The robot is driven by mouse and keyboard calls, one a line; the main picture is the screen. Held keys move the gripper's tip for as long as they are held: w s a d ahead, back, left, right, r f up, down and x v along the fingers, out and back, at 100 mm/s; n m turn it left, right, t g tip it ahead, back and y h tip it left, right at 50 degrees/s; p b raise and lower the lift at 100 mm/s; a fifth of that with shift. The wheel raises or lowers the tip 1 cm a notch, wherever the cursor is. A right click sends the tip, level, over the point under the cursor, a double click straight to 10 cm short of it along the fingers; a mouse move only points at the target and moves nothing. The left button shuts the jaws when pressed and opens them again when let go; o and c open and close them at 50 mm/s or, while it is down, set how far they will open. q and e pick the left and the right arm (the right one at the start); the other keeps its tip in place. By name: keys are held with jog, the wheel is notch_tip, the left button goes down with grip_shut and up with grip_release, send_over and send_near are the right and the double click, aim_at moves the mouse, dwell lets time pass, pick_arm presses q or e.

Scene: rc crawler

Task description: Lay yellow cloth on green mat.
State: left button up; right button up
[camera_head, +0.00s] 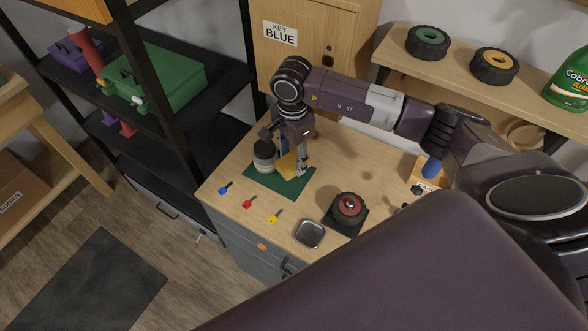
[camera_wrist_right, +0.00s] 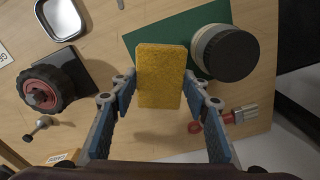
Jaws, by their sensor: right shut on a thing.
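The yellow cloth (camera_wrist_right: 160,76) is a flat, thick rectangle between the fingers of my right gripper (camera_wrist_right: 160,84). In the head view the cloth (camera_head: 287,165) shows partly, over the back part of the green mat (camera_head: 285,187), beside the gripper (camera_head: 293,160). My right gripper is shut on the cloth's side edges. The green mat lies flat on the wooden worktop; in the wrist view its bare part (camera_wrist_right: 180,25) shows behind the cloth. I cannot tell whether the cloth touches the mat. My left gripper is not in view.
A dark-lidded jar (camera_wrist_right: 225,50) stands on the mat, close beside the cloth. A red-handled brush (camera_wrist_right: 230,117) lies nearby. Blue, red and yellow keys (camera_head: 248,202), a metal tray (camera_head: 309,233) and a wheel on a black base (camera_head: 348,208) are on the worktop. A cabinet stands behind.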

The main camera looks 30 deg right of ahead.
aim_at(293, 169)
notch_tip(293, 169, down, 5)
jog(key=shift+s+a+r+b, duration=0.15)
jog(key=shift+b, duration=0.9)
jog(key=shift+f, duration=0.3)
jog(key=shift+w+d, duration=0.2)
jog(key=shift+w, duration=0.05)
jog(key=shift+s, duration=0.1)
jog(key=shift+a, duration=0.1)
jog(key=o, duration=0.7)
jog(key=shift+f, duration=0.1)
jog(key=shift+c, duration=0.2)
jog(key=o, duration=0.4)
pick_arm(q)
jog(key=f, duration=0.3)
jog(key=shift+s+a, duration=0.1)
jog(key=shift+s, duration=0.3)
pick_arm(e)
jog(key=shift+o, duration=0.2)
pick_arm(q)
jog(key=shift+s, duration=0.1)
